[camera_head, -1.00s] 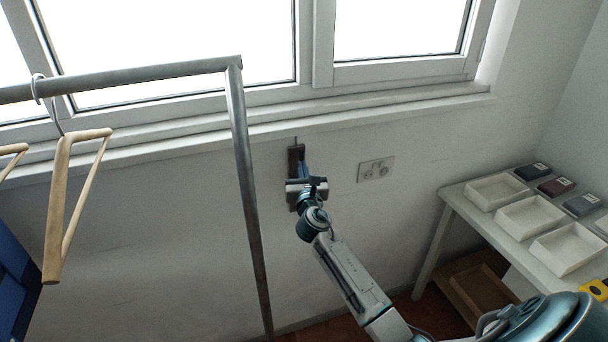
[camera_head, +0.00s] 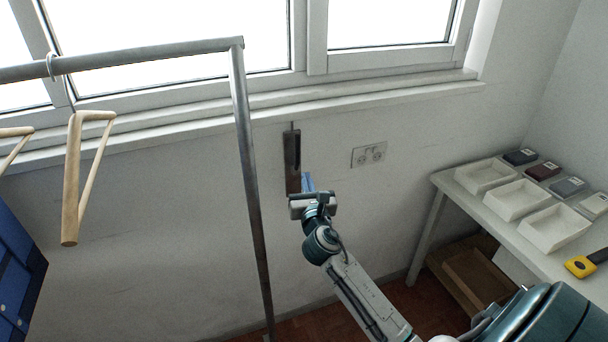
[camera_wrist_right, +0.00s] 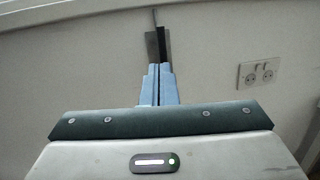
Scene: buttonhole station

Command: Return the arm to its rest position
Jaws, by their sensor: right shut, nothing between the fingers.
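My right gripper (camera_head: 308,180) is in front of the wall below the window, near the lower part of a dark upright slotted plate (camera_head: 291,158). Its blue fingers are closed together with nothing between them. In the right wrist view the closed fingertips (camera_wrist_right: 159,70) point at the wall, and the plate (camera_wrist_right: 154,46) shows behind them, its lower part hidden. A gap between fingertips and plate cannot be judged. My right arm reaches in from the lower right. My left gripper is not in view.
A socket (camera_head: 369,154) is on the wall. A white table at right holds trays (camera_head: 515,200), small folded items and a yellow tape measure (camera_head: 580,266).

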